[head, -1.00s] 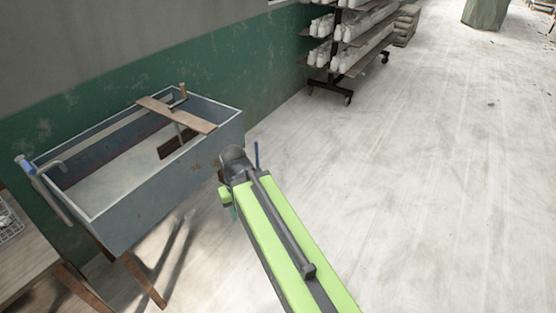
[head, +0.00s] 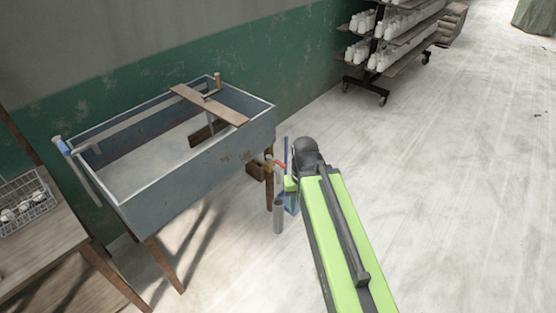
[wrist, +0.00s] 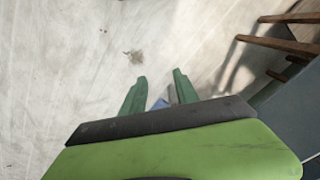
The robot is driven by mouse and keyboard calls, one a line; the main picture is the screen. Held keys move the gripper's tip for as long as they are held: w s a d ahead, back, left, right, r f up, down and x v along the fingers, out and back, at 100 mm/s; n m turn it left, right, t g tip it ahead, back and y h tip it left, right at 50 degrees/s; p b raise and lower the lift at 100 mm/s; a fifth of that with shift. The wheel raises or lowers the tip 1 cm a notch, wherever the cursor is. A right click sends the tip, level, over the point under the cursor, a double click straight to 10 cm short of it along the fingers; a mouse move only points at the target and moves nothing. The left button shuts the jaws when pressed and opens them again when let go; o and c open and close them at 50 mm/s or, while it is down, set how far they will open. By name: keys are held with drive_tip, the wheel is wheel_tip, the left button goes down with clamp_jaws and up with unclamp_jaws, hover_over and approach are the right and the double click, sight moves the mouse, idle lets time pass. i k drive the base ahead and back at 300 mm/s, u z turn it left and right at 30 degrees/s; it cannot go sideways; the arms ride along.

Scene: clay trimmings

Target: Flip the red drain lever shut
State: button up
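The red drain lever (head: 276,163) is a small red piece at the right end of the grey sink (head: 205,178), under its rim by a brownish fitting. A grey pipe (head: 278,216) hangs below it. My gripper (wrist: 160,74) is open in the wrist view, with two green fingers apart and no object clearly held. In the head view my arm is just right of the lever and hides most of the gripper. I cannot make out the lever in the wrist view, nor tell which way it is set.
A wooden board (head: 208,105) lies across the sink. A wooden table (head: 35,255) with a wire basket (head: 22,205) stands at left. A wheeled rack (head: 385,60) stands at the back. Something blue (wrist: 160,104) shows low between my fingers. The floor at right is clear.

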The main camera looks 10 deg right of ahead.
sight(269, 158)
drive_tip(key=z, duration=0.05)
drive_tip(key=k, duration=0.65)
drive_tip(key=u, duration=0.25)
drive_tip(key=i, duration=0.45)
drive_tip(key=u, duration=0.6)
drive_tip(key=i, duration=0.55)
drive_tip(key=u, duration=0.1)
